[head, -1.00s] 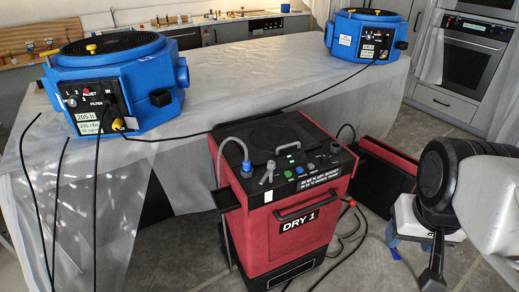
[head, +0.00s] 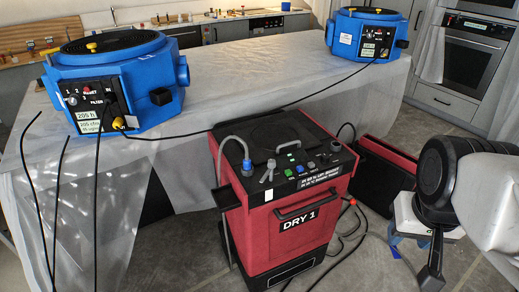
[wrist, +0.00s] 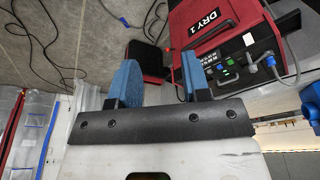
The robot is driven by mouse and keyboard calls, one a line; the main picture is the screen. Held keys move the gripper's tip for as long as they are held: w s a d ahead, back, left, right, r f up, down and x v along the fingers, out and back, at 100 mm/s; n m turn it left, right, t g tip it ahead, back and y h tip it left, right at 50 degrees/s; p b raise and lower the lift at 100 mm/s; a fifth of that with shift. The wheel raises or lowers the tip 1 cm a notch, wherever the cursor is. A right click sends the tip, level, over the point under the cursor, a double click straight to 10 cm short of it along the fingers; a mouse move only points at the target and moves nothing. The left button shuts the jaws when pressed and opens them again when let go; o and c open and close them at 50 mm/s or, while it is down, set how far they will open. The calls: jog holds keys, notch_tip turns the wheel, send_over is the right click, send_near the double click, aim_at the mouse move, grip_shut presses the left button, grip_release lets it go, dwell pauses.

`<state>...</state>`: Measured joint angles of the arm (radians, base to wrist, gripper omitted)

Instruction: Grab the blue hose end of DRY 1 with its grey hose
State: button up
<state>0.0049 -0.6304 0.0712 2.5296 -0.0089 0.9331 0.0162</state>
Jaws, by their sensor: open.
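DRY 1 (head: 290,215) is a red machine with a black top panel, standing on the floor in front of the table.
Two blue machines (head: 115,85) (head: 365,36) stand on the sheet-covered table (head: 240,85). A red-and-black unit (head: 385,165) is behind DRY 1 at right. Cables (wrist: 45,40) lie on the floor, along with a small blue fitting (wrist: 123,21). Black cables hang at the left.

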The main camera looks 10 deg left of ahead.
jog(key=w+a+f+n+t+y, duration=0.1)
jog(key=w+a, duration=0.2)
jog(key=w, duration=0.3)
jog(key=w+a+f+n+t, duration=0.1)
jog(key=w+a, duration=0.3)
jog(key=w, duration=0.2)
jog(key=n+t+y, duration=0.3)
jog(key=t+y, duration=0.1)
jog(key=t, duration=0.4)
send_near(247, 156)
jog(key=x, duration=0.3)
jog(key=shift+r, duration=0.1)
jog(key=shift+w, duration=0.1)
jog(key=shift+x, duration=1.2)
jog(key=shift+x, duration=2.55)
